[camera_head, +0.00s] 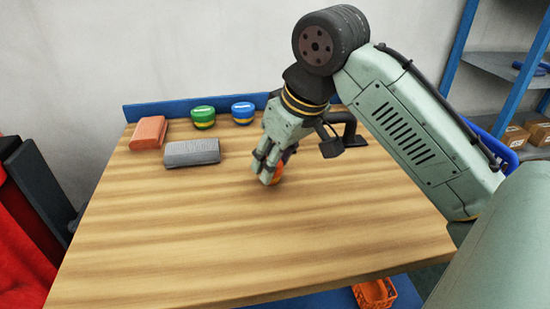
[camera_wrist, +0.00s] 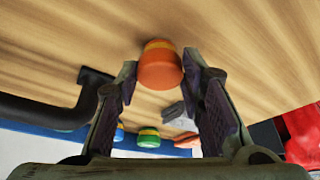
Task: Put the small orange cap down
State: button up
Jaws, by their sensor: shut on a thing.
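The small orange cap (camera_head: 277,174) is at my gripper (camera_head: 268,177) over the middle of the wooden table in the head view. My gripper is shut on it, and the fingers hide part of it. In the wrist view the orange cap (camera_wrist: 160,68) shows between the fingertips of my gripper (camera_wrist: 160,75), with a yellowish band on its far side. The cap is at or just above the tabletop; I cannot tell whether it touches.
The wooden table (camera_head: 230,240) is clear in front. Behind stand a green cap (camera_head: 203,116), a blue cap (camera_head: 243,112), a grey block (camera_head: 192,152) and an orange-red block (camera_head: 149,132). A black bent fixture (camera_head: 351,131) is right of my gripper. An orange basket (camera_head: 375,293) is below the front edge.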

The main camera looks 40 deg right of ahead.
jog(key=shift+f, duration=0.2)
jog(key=o, duration=0.9)
jog(key=shift+r, duration=0.1)
jog(key=shift+o, duration=0.2)
jog(key=v, duration=1.2)
jog(key=shift+r, duration=0.2)
